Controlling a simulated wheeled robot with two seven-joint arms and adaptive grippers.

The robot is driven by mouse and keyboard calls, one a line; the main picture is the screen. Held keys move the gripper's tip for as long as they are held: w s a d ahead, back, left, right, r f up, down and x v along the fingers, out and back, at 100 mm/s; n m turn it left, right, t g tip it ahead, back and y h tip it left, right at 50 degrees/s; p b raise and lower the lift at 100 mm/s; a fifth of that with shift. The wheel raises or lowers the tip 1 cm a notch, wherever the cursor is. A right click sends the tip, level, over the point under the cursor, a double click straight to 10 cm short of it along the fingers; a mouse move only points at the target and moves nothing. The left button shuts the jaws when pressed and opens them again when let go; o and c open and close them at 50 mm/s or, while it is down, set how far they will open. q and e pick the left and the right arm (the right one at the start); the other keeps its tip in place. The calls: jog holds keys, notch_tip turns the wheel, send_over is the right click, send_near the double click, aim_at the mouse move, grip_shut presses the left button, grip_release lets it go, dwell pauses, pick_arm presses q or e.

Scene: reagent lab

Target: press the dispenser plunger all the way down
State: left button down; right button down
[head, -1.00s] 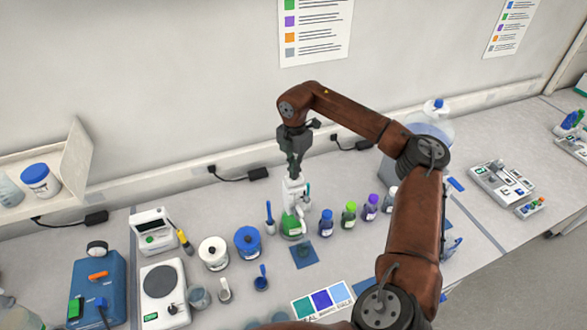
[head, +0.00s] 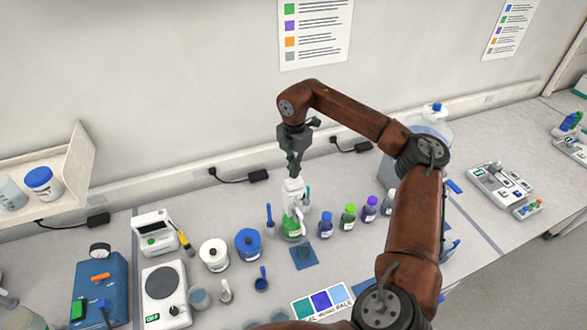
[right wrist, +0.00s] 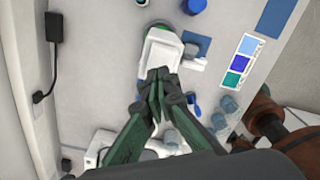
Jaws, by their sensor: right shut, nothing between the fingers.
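The dispenser (head: 293,192) has a white upper body and stands upright on a bottle of green liquid (head: 292,228) on the bench. It also shows from above in the right wrist view (right wrist: 160,52), with a green rim at its far end. My right gripper (head: 295,173) points down directly above the dispenser's top, shut and empty. In the right wrist view its fingertips (right wrist: 159,76) are together and overlap the near end of the white body. I cannot tell whether they touch the plunger, nor how far down it is. My left gripper is not in view.
Several small capped bottles, including a blue-capped one (head: 325,224), stand just right of the dispenser. A blue square mat (head: 304,256) lies in front. A white jar (head: 214,255) and a blue-lidded jar (head: 248,244) stand left. The wall is close behind.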

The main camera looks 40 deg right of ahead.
aim_at(294, 181)
notch_tip(294, 181, up, 7)
jog(key=p, duration=0.4)
jog(key=shift+f, duration=0.2)
dwell(0.5)
